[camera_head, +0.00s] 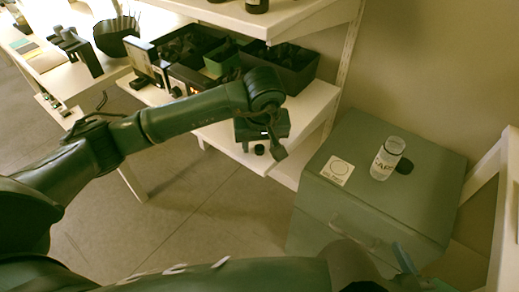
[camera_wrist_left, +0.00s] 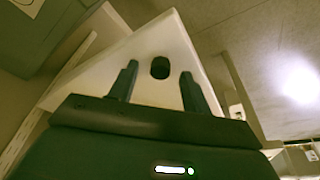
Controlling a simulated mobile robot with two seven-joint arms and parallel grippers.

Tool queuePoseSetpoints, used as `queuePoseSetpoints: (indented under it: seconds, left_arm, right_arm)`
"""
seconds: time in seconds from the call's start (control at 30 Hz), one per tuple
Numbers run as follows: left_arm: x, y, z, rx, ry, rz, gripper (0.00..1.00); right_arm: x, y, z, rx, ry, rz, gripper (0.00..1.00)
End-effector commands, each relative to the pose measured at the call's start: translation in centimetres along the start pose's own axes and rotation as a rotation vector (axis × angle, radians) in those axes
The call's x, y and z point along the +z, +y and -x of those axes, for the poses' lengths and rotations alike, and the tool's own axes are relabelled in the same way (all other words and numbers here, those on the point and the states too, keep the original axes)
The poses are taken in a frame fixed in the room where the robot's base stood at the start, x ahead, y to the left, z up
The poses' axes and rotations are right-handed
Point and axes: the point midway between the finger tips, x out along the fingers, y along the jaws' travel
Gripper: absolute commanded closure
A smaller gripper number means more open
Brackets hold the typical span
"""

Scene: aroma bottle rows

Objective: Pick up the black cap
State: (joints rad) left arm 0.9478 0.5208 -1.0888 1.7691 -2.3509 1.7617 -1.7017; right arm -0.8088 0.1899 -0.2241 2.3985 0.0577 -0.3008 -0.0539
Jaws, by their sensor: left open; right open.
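A small black cap (camera_head: 259,149) lies on the pale shelf near its front edge. In the left wrist view the black cap (camera_wrist_left: 160,68) shows between and beyond the two fingertips. My left gripper (camera_head: 264,146) is open and empty above the shelf, its fingers on either side of the cap in view. It also shows in the left wrist view (camera_wrist_left: 160,78). I cannot tell its exact height above the cap. My right gripper (camera_head: 421,270) is partly in view at the bottom right, open and away from the shelf.
Dark bins (camera_head: 290,68) stand behind my left arm. An upper shelf (camera_head: 262,22) overhangs. The floor in front is clear.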

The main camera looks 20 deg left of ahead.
Motion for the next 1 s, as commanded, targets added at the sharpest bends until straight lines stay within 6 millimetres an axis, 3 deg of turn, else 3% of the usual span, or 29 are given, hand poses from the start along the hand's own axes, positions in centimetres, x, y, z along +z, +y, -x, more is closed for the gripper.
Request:
queuePoseSetpoints:
  seconds: [0.3, 0.87, 1.0]
  left_arm:
    - [0.00, 0.01, -0.49, 0.001, 0.000, 0.000, 0.53]
    - [-0.01, -0.01, -0.46, 0.000, 0.001, 0.001, 0.99]
    - [-0.01, -0.01, -0.46, 0.001, 0.001, 0.001, 1.00]
  right_arm:
    - [0.04, -0.14, -0.13, -0.005, -0.001, 0.004, 0.38]
    - [0.10, -0.17, -0.14, -0.006, -0.003, 0.004, 0.38]
    - [0.10, -0.16, -0.14, -0.005, -0.003, 0.004, 0.38]
